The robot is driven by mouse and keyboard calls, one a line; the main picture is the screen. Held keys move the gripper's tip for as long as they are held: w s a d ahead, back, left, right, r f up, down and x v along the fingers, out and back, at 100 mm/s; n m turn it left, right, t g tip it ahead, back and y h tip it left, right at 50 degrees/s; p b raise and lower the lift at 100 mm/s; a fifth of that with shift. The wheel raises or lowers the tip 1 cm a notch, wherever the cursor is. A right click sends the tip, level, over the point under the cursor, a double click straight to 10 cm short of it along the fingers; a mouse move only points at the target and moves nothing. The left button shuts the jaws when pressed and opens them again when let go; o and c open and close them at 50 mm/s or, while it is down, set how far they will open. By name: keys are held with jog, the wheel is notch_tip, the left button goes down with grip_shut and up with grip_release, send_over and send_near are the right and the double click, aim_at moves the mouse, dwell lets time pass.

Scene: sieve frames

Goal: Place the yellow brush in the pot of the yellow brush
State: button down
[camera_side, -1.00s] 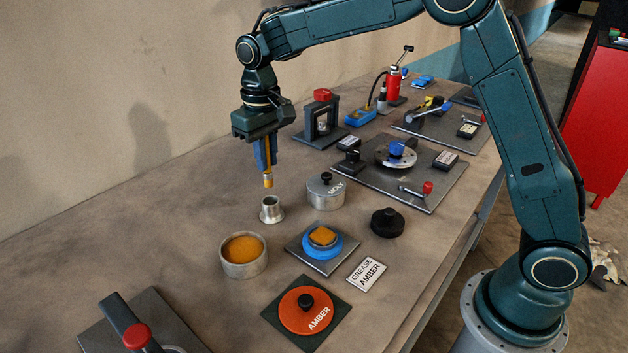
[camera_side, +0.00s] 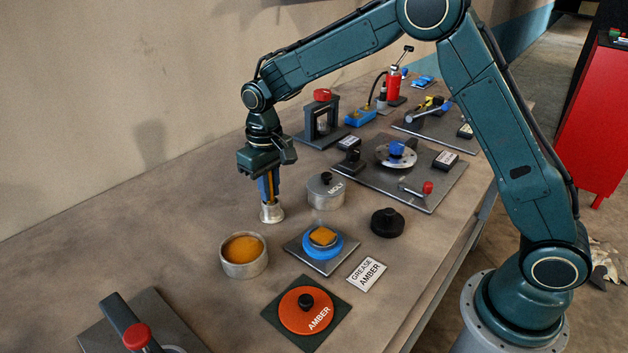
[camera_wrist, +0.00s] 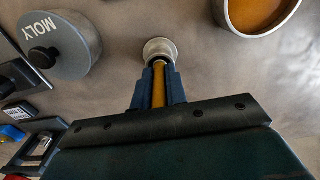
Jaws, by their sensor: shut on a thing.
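My gripper (camera_side: 268,188) is shut on the yellow brush (camera_wrist: 159,85), whose yellow handle shows between the blue fingers in the wrist view. The brush points down. Its lower end is inside or right at the mouth of a small flared metal pot (camera_side: 272,213); the bristles are hidden. In the wrist view the pot (camera_wrist: 160,46) lies straight beyond the fingertips, in line with the brush. The fingertips are just above the pot's rim in the side view.
An open tin of amber grease (camera_side: 244,270) stands in front of the pot. A lidded MOLY tin (camera_side: 325,193) stands close to its right. A blue round piece on a plate (camera_side: 318,252) and an orange AMBER lid (camera_side: 308,312) lie nearer.

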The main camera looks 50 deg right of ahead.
jog(key=shift+f, duration=0.15)
jog(key=c, duration=1.4)
grip_release()
notch_tip(320, 180, up, 12)
jog(key=shift+r, duration=0.1)
jog(key=shift+r, duration=0.1)
